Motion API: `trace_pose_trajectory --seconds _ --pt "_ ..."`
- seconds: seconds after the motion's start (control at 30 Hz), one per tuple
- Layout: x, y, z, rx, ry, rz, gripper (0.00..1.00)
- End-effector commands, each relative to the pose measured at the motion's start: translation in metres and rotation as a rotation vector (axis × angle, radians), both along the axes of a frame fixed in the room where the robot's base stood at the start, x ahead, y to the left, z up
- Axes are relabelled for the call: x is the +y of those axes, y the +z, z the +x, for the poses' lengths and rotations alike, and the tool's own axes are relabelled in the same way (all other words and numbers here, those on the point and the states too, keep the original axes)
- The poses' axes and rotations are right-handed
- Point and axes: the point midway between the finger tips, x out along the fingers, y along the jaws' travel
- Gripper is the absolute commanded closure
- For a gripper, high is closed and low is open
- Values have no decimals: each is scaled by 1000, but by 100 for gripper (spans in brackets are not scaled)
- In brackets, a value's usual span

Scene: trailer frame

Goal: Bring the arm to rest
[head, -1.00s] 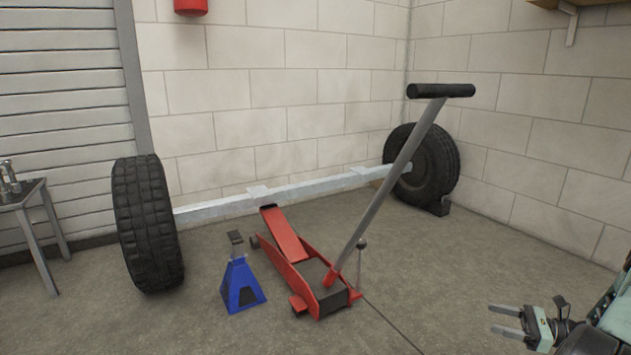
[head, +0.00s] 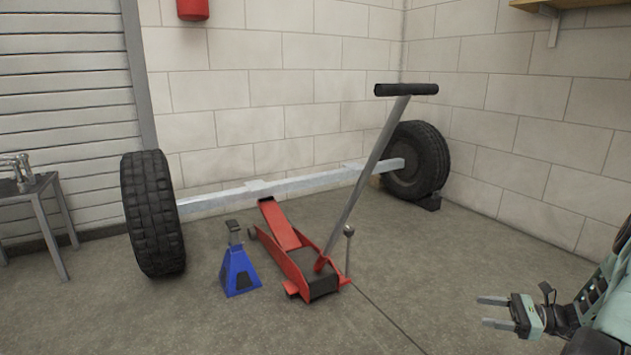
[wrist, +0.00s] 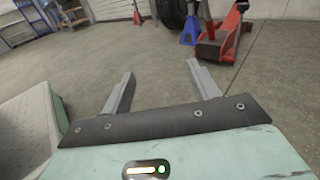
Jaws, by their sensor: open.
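My gripper (head: 492,311) is at the lower right of the head view, at the end of my folded arm. Its two fingers are apart with nothing between them. In the wrist view my gripper (wrist: 158,80) also shows open and empty, with bare floor beyond the fingertips. It is well apart from the red floor jack (head: 300,260), which has a long grey handle with a black grip. The jack also shows in the wrist view (wrist: 222,42).
A blue jack stand (head: 239,273) stands left of the jack. A trailer axle (head: 290,184) with a left tyre (head: 153,214) and a right tyre (head: 417,160) lies behind. A metal table (head: 35,195) is at the left. Floor around my gripper is clear.

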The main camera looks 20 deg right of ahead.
Motion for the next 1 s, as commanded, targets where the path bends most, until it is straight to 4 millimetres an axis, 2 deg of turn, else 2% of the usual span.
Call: trace_pose_trajectory --seconds 0.27,0.37,0.47,0.57,0.6,0.73,0.8,0.87,1.0 --pt "46 40 44 14 189 -108 40" --pt "73 58 62 15 288 -164 40" --pt "111 84 82 10 419 -243 40" --pt "165 115 101 -10 595 -352 40" --pt "190 129 105 -23 673 -401 40" --pt "270 169 108 -89 930 -574 40" --pt "313 190 101 -143 1069 -670 40" --pt "347 206 91 -196 1187 -752 40" --pt "417 241 55 -359 1449 -946 40"
